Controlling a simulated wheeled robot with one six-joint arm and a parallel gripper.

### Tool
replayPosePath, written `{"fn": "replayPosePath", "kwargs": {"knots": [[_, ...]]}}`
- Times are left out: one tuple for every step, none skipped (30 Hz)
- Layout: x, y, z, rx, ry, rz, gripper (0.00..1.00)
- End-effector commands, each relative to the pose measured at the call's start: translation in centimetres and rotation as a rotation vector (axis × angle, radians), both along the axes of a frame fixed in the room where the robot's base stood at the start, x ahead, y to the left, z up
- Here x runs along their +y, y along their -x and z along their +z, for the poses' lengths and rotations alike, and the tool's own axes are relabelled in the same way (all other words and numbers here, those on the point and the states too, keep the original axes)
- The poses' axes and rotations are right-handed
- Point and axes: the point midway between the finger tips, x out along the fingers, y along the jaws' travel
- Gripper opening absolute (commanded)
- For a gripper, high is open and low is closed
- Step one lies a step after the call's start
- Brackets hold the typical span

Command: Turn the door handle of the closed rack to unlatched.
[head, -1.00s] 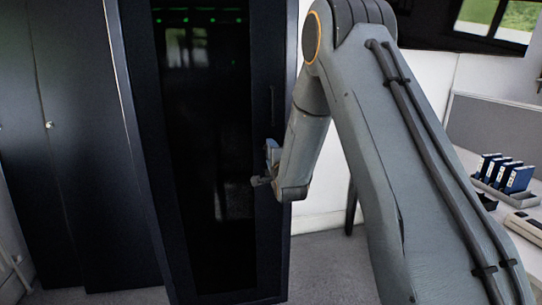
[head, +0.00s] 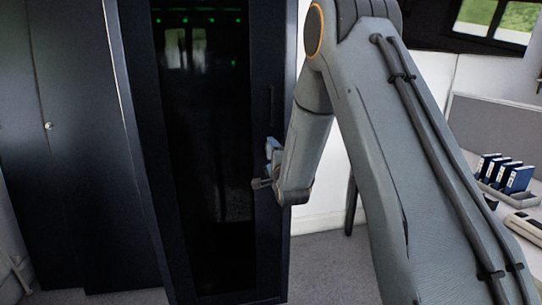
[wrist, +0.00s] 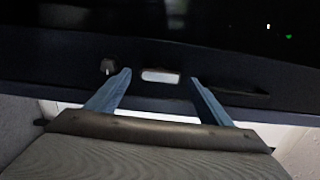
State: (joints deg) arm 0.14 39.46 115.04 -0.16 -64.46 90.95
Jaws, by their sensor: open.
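The closed rack has a dark glass door (head: 205,150) in a black frame. A slim dark bar (head: 271,103) runs upright on the door's right frame, and it also shows at the right in the wrist view (wrist: 240,92). A small dark knob (wrist: 107,66) stands out from the frame at the left in the wrist view. I cannot tell for sure which of these is the door handle. My gripper (wrist: 158,79) is open, its bluish fingers apart in front of the frame, with the knob just outside the left finger. Nothing shows held.
A pale rectangular plate (wrist: 160,76) shows between my fingers. A dark cabinet (head: 80,180) stands left of the rack. At the right, a desk holds blue binders (head: 505,172) in a grey tray. Grey floor (head: 335,265) is clear in front.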

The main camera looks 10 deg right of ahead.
Motion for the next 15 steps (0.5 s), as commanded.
{"fn": "replayPosePath", "kwargs": {"knots": [[0.0,0.9,0.0,0.000,0.000,0.000,0.73],[0.0,1.4,0.0,0.000,0.000,0.000,0.73],[0.0,2.1,-0.1,0.001,0.000,0.000,0.73],[0.0,2.6,-0.1,0.000,0.000,0.000,0.73],[0.0,3.1,0.0,0.000,0.000,0.000,0.73],[0.0,3.7,-0.1,0.000,0.000,0.000,0.73],[0.0,4.1,-0.1,0.001,0.000,-0.001,0.73],[0.0,4.5,-0.1,0.000,0.000,-0.001,0.73],[0.0,5.0,0.0,-0.001,0.000,-0.001,0.73],[0.0,5.3,0.0,-0.001,0.000,-0.001,0.73],[-0.1,5.5,0.0,-0.001,0.000,-0.001,0.73],[-0.1,5.8,-0.1,0.000,0.000,-0.001,0.73],[-0.1,5.9,-0.1,0.000,0.000,-0.001,0.73],[-0.1,6.0,0.0,0.000,0.000,-0.001,0.73],[-0.1,6.1,0.0,0.000,0.000,-0.001,0.73]]}}
